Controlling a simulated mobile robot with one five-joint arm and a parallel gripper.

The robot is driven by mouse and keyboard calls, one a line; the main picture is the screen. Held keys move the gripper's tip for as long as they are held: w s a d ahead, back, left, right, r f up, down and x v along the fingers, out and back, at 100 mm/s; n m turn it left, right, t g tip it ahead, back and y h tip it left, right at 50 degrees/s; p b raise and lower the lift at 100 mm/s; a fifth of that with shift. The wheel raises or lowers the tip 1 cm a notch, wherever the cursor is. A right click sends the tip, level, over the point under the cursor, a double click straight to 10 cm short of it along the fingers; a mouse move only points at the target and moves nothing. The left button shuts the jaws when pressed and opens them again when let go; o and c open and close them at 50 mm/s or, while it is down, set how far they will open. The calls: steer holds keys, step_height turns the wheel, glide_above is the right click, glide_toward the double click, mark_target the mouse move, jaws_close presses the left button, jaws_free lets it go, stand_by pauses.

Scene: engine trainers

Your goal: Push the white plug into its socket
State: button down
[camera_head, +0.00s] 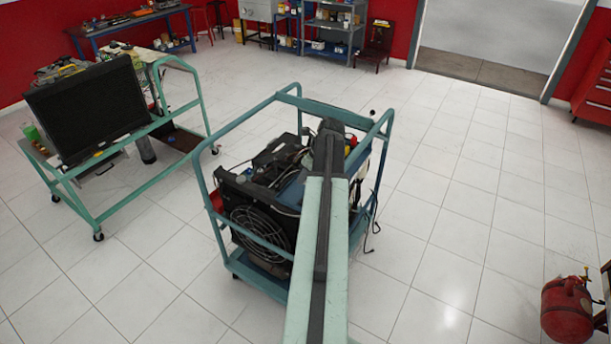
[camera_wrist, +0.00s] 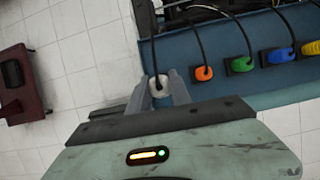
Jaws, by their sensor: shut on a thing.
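The white plug (camera_wrist: 158,86) is between the two fingers of my gripper (camera_wrist: 160,88) in the wrist view. My gripper is shut on it. A black cable runs upward from the plug. The plug is at the left end of the blue panel (camera_wrist: 215,97), by its edge. I cannot tell whether the plug touches a socket; the white plug's socket is not clearly visible. In the head view my arm reaches over the engine trainer (camera_head: 265,205) and hides the gripper and the plug.
Orange (camera_wrist: 204,73), green (camera_wrist: 242,64), blue (camera_wrist: 281,56) and yellow (camera_wrist: 311,48) plugs sit along the panel to the right. The trainer has a teal tube frame (camera_head: 203,185). A second trainer cart (camera_head: 95,207) stands left. Open floor lies right.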

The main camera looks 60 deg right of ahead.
mark_target(302, 199)
steer(key=shift+r, duration=0.15)
steer(key=shift+f+b, duration=1.5)
steer(key=shift+b, duration=0.15)
step_height(302, 199, down, 6)
steer(key=b, duration=0.5)
steer(key=shift+r+b, duration=0.1)
steer(key=shift+b, duration=0.3)
steer(key=shift+f+b, duration=0.55)
stand_by(0.6)
steer(key=c, duration=1.1)
jaws_free()
